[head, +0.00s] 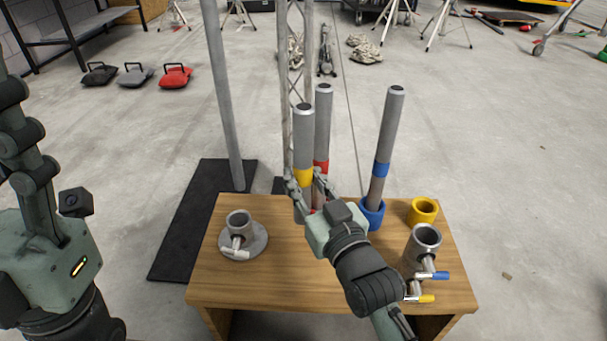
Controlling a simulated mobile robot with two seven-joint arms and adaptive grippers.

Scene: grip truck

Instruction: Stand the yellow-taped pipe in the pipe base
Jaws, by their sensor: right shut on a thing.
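The yellow-taped pipe (303,135) is grey and stands close to upright over the table's back part. My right gripper (304,180) is shut on it around the yellow band. The gripper partly hides its lower end, so I cannot tell whether it touches the table. The pipe base (257,244), a grey round plate with a short socket and a side handle, sits on the table's left half, left of and nearer than the pipe. Its socket looks empty. My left gripper (18,130) is at the left edge, away from the table and partly cut off; its opening is unclear.
On the wooden table (285,285), a blue-taped pipe (391,125) stands in a blue holder (373,216). A red-taped pipe (323,125) stands close behind the held pipe. A yellow holder (423,211) and a metal clamp (427,240) are at right. A tall pole (222,95) rises behind the table.

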